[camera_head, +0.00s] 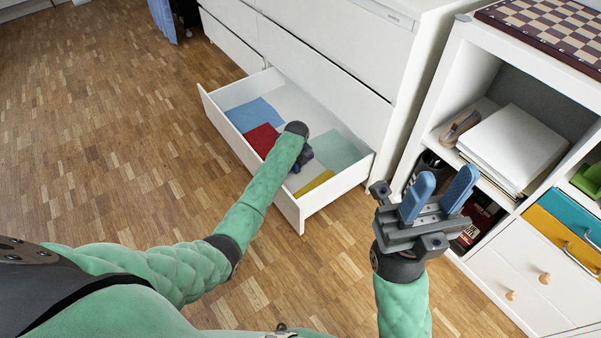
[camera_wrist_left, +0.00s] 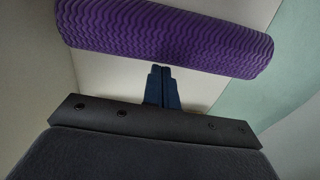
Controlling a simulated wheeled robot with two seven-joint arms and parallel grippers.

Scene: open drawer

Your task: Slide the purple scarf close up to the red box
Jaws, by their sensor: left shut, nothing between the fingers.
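The purple scarf (camera_wrist_left: 165,37) shows in the left wrist view as a ribbed roll lying across the top. My left gripper (camera_wrist_left: 161,68) is shut and empty, its fingertips at the roll's lower edge; I cannot tell whether they touch it. In the head view the left gripper (camera_head: 303,158) is down inside the open drawer, and my forearm and wrist hide the scarf. The red box (camera_head: 262,139) lies in the drawer, left of the left gripper. My right gripper (camera_head: 436,197) is open and empty, outside the drawer at the right.
The white drawer (camera_head: 332,193) also holds a blue item (camera_head: 253,115), a pale green item (camera_head: 336,150) and a yellow item (camera_head: 315,183). Its walls surround my left gripper. A white shelf unit (camera_head: 447,120) stands at the right. The wooden floor at the left is clear.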

